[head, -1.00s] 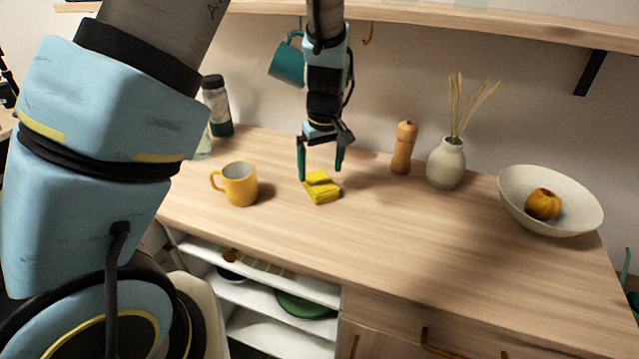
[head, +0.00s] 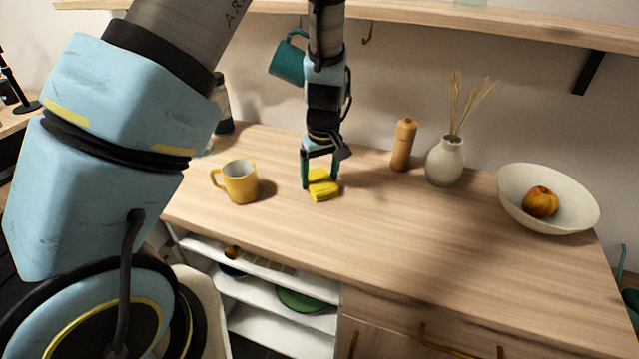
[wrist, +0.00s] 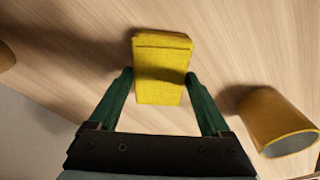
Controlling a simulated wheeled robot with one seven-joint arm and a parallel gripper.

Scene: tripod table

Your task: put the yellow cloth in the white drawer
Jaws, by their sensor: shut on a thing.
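The yellow cloth (head: 324,190) is a small folded block on the wooden counter, right of the yellow mug. It also shows in the wrist view (wrist: 160,88), between the green fingers. My gripper (head: 320,182) points down over the cloth, with a finger at each side, and is shut on it. In the wrist view, the fingertips of my gripper (wrist: 159,76) reach its two sides. The cloth appears still at counter level. White open compartments (head: 270,316) show below the counter's front left edge; I cannot tell whether one of them is the white drawer.
A yellow mug (head: 240,183) stands close left of my gripper. A teal mug (head: 287,62) hangs behind it. A wooden mill (head: 403,145), a vase (head: 446,161) and a bowl (head: 520,210) with a fruit stand to the right. The counter's front middle is clear.

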